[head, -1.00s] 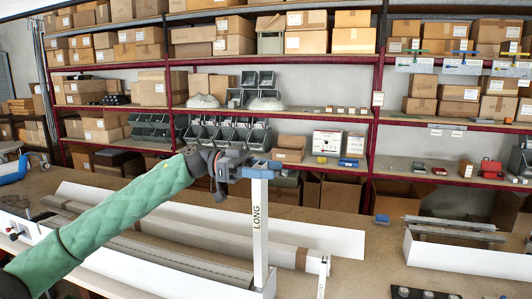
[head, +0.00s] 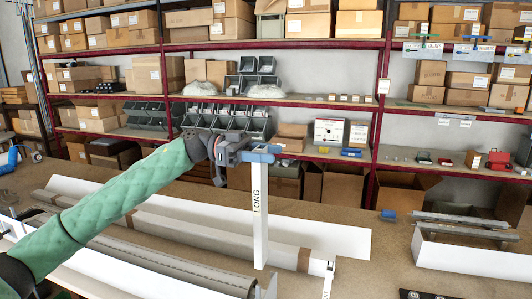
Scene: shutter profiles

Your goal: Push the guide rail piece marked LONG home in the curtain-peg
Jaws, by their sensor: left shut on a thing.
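The guide rail piece marked LONG (head: 260,225) is a slim white upright bar with black lettering, near the middle of the head view. My left gripper (head: 262,154) is shut on its top end, with blue fingertips around it. The piece hangs roughly vertical. I cannot make out the curtain-peg for certain. My right gripper is not in view.
Long white and grey profiles (head: 170,262) lie across the bench under my left arm. A labelled white piece (head: 329,272) stands to the right. A white box with metal bars (head: 470,258) is at right. The bench (head: 380,265) between is mostly clear. Shelves (head: 330,158) stand behind.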

